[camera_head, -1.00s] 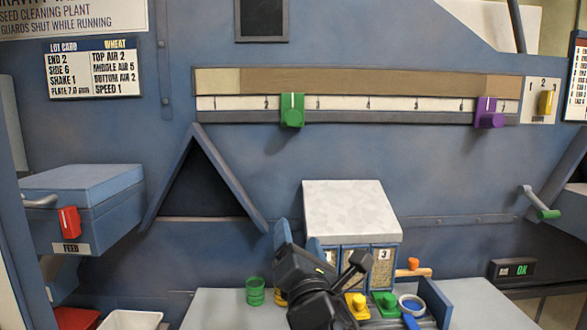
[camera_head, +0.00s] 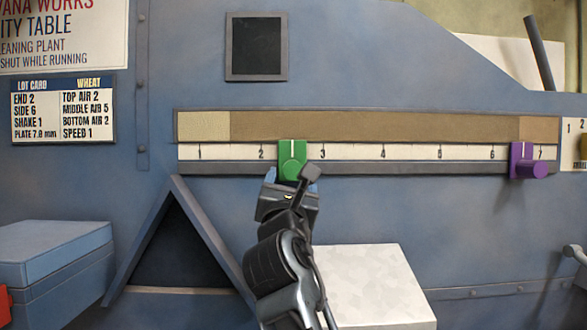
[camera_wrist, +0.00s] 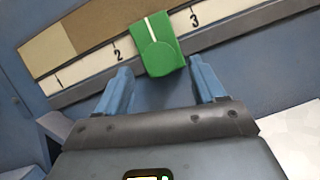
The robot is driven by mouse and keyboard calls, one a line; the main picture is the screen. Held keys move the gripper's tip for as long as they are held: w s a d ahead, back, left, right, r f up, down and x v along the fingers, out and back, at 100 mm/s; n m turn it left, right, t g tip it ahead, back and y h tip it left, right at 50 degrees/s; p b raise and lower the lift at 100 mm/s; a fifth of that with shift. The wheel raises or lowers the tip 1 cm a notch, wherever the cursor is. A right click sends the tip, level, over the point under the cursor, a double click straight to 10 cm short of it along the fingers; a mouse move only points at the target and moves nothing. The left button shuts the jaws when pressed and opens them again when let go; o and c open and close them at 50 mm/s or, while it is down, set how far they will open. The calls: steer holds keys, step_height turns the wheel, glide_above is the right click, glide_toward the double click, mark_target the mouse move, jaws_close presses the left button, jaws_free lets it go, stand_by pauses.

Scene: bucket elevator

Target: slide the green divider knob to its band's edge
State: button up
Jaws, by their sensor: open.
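The green divider knob (camera_head: 292,160) sits on the numbered scale strip (camera_head: 350,152), its white line between 2 and 3. In the wrist view the green knob (camera_wrist: 160,48) lies between and just beyond the two blue fingertips. My gripper (camera_head: 291,180) is open below the knob in the head view; in the wrist view my gripper (camera_wrist: 160,80) has one finger on each side of the knob's lower end. I cannot tell whether they touch it. Above the scale, a pale band (camera_head: 203,126) at the left meets a long brown band (camera_head: 380,130), with its edge between 1 and 2.
A purple knob (camera_head: 527,168) sits near 7 on the same strip. A triangular frame (camera_head: 150,235) juts out at lower left, beside a blue box (camera_head: 55,255). A white-topped block (camera_head: 370,280) stands at lower right of my arm. The strip left of the green knob is clear.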

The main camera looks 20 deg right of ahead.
mark_target(292, 174)
steer(key=x, duration=0.6)
steer(key=shift+p, duration=0.3)
